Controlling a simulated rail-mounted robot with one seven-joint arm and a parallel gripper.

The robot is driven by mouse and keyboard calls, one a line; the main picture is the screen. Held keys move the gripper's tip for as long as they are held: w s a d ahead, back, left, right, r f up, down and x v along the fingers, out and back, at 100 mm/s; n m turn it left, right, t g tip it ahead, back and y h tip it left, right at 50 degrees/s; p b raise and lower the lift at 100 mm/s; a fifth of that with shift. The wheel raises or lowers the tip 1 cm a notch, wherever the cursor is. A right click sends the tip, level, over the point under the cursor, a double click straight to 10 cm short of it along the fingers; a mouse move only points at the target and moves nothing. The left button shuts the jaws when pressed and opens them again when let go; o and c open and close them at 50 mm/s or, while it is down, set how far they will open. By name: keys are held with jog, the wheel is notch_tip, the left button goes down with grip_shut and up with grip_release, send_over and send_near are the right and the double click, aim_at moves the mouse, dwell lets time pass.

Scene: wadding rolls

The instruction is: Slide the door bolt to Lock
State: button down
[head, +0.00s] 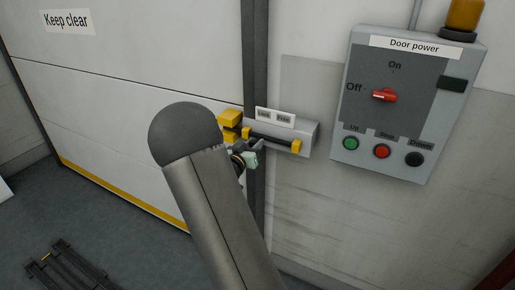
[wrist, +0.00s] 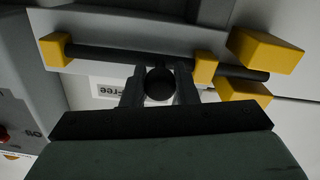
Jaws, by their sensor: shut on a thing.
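The door bolt is a dark rod (wrist: 115,55) on a grey plate (head: 309,134) beside the door edge. It runs through yellow guides (wrist: 55,50). In the wrist view its right end lies between two yellow keeper blocks (wrist: 265,50); the keeper also shows in the head view (head: 230,118). A round dark knob (wrist: 160,84) sticks out from the rod. My gripper (wrist: 160,92) is shut on this knob, close to the guide nearer the keeper. In the head view my gripper (head: 246,155) is partly hidden by my arm. A label (head: 276,117) reads Lock and Free.
A door power box (head: 393,105) with a red switch (head: 385,96), set at Off, and several buttons hangs right of the bolt. The white door (head: 115,110) with a Keep clear sign (head: 67,21) is at left. A dark rack (head: 70,275) lies on the floor.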

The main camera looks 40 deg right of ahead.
jog(key=shift+w+a, duration=0.15)
jog(key=shift+w, duration=0.05)
jog(key=c, duration=1.1)
grip_release()
jog(key=shift+w, duration=0.1)
jog(key=shift+c, duration=0.2)
jog(key=b+v, duration=0.2)
jog(key=v, duration=1.5)
jog(key=shift+a, duration=0.2)
